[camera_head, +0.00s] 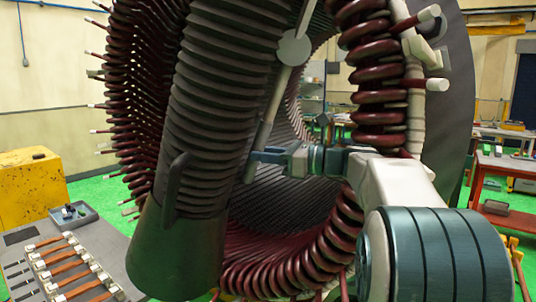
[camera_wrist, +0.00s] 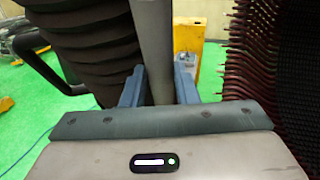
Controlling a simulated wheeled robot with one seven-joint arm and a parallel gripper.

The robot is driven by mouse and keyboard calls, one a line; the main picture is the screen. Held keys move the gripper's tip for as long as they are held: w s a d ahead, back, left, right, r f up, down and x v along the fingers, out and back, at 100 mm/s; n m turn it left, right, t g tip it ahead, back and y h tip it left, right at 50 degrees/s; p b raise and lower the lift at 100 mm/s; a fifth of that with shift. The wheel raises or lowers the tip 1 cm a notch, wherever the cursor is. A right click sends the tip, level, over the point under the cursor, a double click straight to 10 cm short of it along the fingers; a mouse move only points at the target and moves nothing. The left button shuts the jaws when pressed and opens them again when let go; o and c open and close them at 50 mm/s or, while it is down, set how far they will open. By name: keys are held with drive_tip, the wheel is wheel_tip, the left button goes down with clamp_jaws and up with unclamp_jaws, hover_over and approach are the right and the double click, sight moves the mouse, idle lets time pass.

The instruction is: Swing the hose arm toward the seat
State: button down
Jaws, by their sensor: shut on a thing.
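The hose arm shows in the head view as a thick, dark ribbed hose (camera_head: 225,100) with a slim grey rod (camera_head: 275,95) beside it. The rod runs down from a round grey pivot (camera_head: 294,48). My gripper (camera_head: 256,160) reaches in from the right and is shut on the rod's lower part. In the wrist view the rod (camera_wrist: 152,40) stands between both blue fingers (camera_wrist: 158,88), with the ribbed hose (camera_wrist: 85,35) close on the left. The hose's lower end is a smooth dark cone (camera_head: 170,250) with a side handle (camera_head: 175,185). I cannot pick out the seat.
The large stator (camera_head: 375,70) with dark red coils surrounds the hose and my arm closely. A grey table (camera_head: 25,280) with copper-coloured bars and a small tray (camera_head: 80,217) lies at lower left. A yellow cabinet (camera_head: 28,190) stands behind it. A red workbench (camera_head: 500,185) is at right.

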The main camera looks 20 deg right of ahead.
drive_tip(key=shift+w+a+r, duration=0.1)
drive_tip(key=shift+w+a, duration=0.05)
drive_tip(key=shift+w, duration=0.05)
drive_tip(key=shift+s, duration=0.1)
drive_tip(key=c, duration=1.1)
unclamp_jaws()
drive_tip(key=shift+d, duration=0.3)
drive_tip(key=shift+s, duration=0.1)
drive_tip(key=b+v, duration=0.3)
drive_tip(key=v, duration=1)
drive_tip(key=shift+s+d, duration=0.2)
drive_tip(key=shift+d, duration=0.15)
